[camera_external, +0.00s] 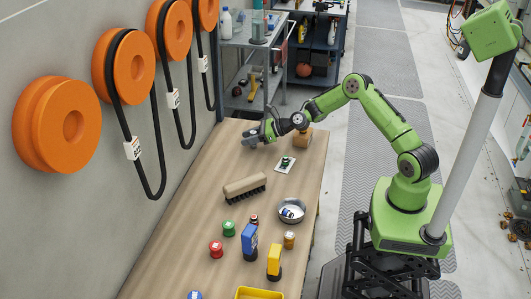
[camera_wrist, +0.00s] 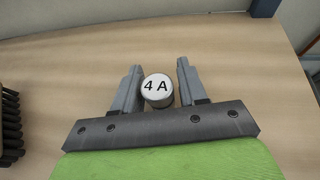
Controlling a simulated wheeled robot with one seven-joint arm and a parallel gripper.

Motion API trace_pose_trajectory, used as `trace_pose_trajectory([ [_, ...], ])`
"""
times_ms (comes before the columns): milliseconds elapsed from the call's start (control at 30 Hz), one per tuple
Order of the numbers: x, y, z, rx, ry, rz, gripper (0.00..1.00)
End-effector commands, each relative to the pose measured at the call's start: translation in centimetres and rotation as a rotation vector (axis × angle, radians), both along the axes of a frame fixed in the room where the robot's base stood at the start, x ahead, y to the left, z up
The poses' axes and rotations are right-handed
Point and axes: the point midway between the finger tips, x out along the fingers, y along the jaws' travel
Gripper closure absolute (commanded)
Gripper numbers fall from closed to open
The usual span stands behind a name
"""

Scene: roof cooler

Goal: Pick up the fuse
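The fuse (camera_wrist: 157,90) is a short cylinder with a white top marked "4 A". In the wrist view it stands upright on the wooden table, between the two grey fingers of my gripper (camera_wrist: 157,85). The fingers are open, with a visible gap on the right of the fuse; it sits closer to the left finger, and I cannot tell if they touch. In the external view my gripper (camera_external: 252,137) is low over the far end of the table, and the fuse cannot be made out there.
A brown box (camera_external: 306,138) and a card with a small green item (camera_external: 285,163) are near my gripper. A wooden brush (camera_external: 245,187), a metal bowl (camera_external: 291,210), and blue (camera_external: 250,242) and yellow (camera_external: 274,260) items stand nearer. The wall with orange reels (camera_external: 57,124) borders the left side.

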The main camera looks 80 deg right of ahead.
Motion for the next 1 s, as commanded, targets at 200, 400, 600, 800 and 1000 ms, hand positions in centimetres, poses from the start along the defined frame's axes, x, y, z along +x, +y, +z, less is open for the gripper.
trace_pose_trajectory([
  [200, 0.0, 0.0, 0.0, 0.000, 0.000, 0.000, 0.92],
  [400, 0.0, 0.0, 0.0, -0.001, -0.001, 0.000, 0.99],
  [600, 0.0, 0.0, 2.6, -0.004, -0.004, 0.001, 0.99],
  [800, 0.0, 0.0, 7.7, -0.003, -0.004, 0.001, 0.99],
  [1000, 0.0, 0.0, 10.1, -0.002, -0.001, 0.001, 0.99],
])
